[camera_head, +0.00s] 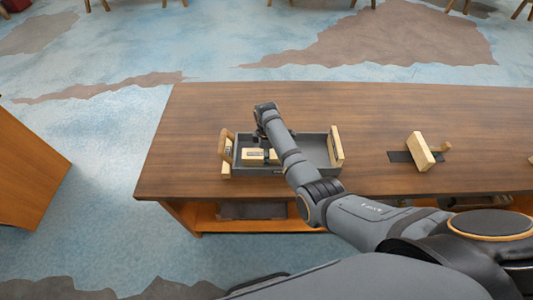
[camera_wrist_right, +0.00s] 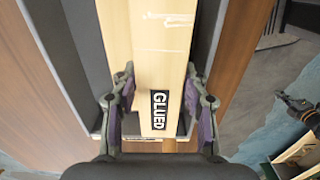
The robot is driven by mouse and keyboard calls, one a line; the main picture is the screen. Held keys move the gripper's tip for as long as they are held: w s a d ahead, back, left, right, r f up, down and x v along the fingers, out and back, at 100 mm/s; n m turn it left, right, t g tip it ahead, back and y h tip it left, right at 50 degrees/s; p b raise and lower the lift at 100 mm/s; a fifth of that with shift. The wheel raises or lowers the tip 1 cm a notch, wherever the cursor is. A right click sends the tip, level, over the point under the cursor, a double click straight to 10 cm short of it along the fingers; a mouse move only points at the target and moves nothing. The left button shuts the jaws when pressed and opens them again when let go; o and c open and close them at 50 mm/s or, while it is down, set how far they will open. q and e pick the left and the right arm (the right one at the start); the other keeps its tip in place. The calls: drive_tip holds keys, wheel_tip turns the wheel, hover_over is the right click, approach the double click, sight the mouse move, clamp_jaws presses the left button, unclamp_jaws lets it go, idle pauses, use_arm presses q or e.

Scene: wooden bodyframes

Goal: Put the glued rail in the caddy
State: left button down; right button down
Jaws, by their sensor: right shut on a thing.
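The glued rail (camera_wrist_right: 150,55) is a pale wooden bar with a black "GLUED" label; it also shows in the head view (camera_head: 254,157), partly covered by my arm. My right gripper (camera_wrist_right: 158,80) is shut on it, one finger on each side. The caddy (camera_head: 315,150) is a grey tray with wooden end pieces, near the table's front left. The rail is within the caddy's outline, between its grey walls in the wrist view (camera_wrist_right: 67,45). I cannot tell whether it touches the caddy floor.
A pale wooden piece with a peg (camera_head: 421,152) sits on a dark patch to the right of the caddy. The brown table (camera_head: 370,105) is clear behind the caddy. Another wooden surface (camera_head: 30,165) stands at the far left, across a floor gap.

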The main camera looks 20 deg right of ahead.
drive_tip(key=shift+f, duration=0.15)
drive_tip(key=c, duration=0.7)
unclamp_jaws()
wheel_tip(320, 180, up, 13)
drive_tip(key=shift+b, duration=0.3)
